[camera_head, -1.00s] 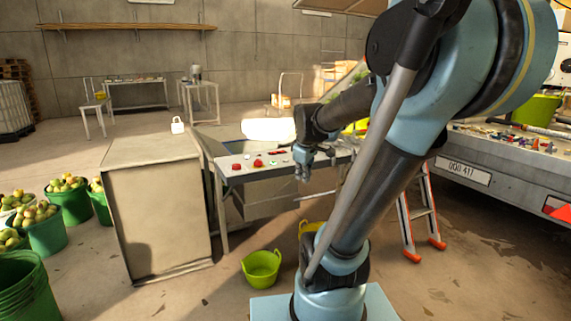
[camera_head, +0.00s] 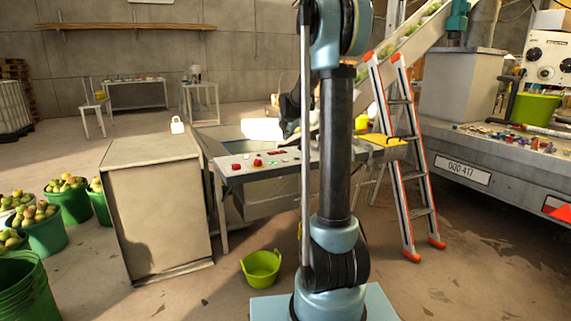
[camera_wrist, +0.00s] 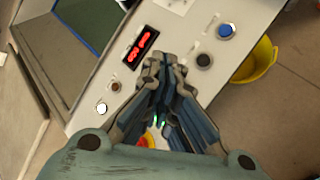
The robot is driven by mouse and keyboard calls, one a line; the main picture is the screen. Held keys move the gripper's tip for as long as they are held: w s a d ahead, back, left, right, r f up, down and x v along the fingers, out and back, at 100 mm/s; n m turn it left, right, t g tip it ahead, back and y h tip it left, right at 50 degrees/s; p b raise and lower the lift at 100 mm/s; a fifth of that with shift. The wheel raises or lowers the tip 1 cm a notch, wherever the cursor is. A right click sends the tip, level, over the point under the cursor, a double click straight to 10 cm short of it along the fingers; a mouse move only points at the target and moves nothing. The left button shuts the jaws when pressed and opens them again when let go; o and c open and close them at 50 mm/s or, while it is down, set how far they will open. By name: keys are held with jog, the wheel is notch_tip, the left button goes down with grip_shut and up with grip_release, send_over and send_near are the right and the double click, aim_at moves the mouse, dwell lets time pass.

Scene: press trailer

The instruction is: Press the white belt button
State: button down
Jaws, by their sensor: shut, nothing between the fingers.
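The control panel (camera_head: 236,179) is a sloped white desk in the middle of the head view; it also fills much of the wrist view (camera_wrist: 172,40). In the wrist view a small round white button (camera_wrist: 102,107) sits on the panel, left of my gripper, near a dark knob (camera_wrist: 115,86) and a red digital display (camera_wrist: 141,48). My gripper (camera_wrist: 164,68) is shut and empty, its fingertips over the panel to the right of the white button and just below the display. I cannot tell its height above the panel. In the head view my arm hides most of the gripper.
A blue button (camera_wrist: 226,31) and a dark button (camera_wrist: 203,60) lie right of my fingers. A yellow bucket (camera_wrist: 262,60) stands beyond the panel edge. Red buttons (camera_head: 258,163) show on the panel. A ladder (camera_head: 405,160) stands right, a beige cabinet (camera_head: 160,215) left.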

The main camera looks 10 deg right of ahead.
aim_at(285, 161)
jog(key=shift+w+f+n, duration=0.1)
jog(key=shift+w+n, duration=0.3)
jog(key=shift+w, duration=0.4)
jog(key=shift+f, duration=0.1)
jog(key=shift+f, duration=4.3)
